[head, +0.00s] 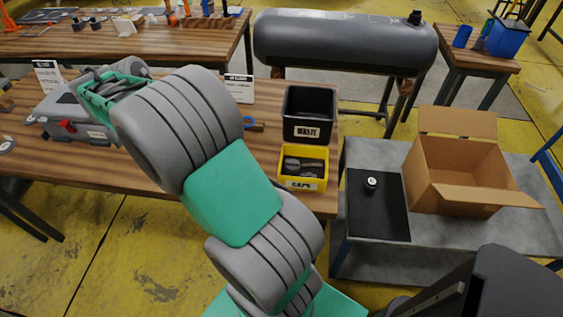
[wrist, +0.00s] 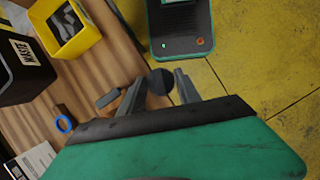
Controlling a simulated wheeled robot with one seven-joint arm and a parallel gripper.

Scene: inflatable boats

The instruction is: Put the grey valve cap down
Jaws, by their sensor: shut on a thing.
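My gripper (wrist: 160,84) is shut on the grey valve cap (wrist: 161,81), a dark round disc between the two fingertips in the wrist view. The cap is held in the air, with the table edge and yellow floor behind it. In the head view my arm reaches to the upper left, over the wooden table; the cap cannot be made out there. A yellow bin labelled CAPS (head: 303,184) stands at the table's front right corner with dark grey pieces inside. It also shows in the wrist view (wrist: 88,32).
A black WASTE bin (head: 309,138) stands behind the yellow bin. A grey case (head: 70,128) and sign cards are on the table (head: 150,178). To the right, a grey bench holds a black mat (head: 365,222) with a small dark item, and an open cardboard box (head: 450,185).

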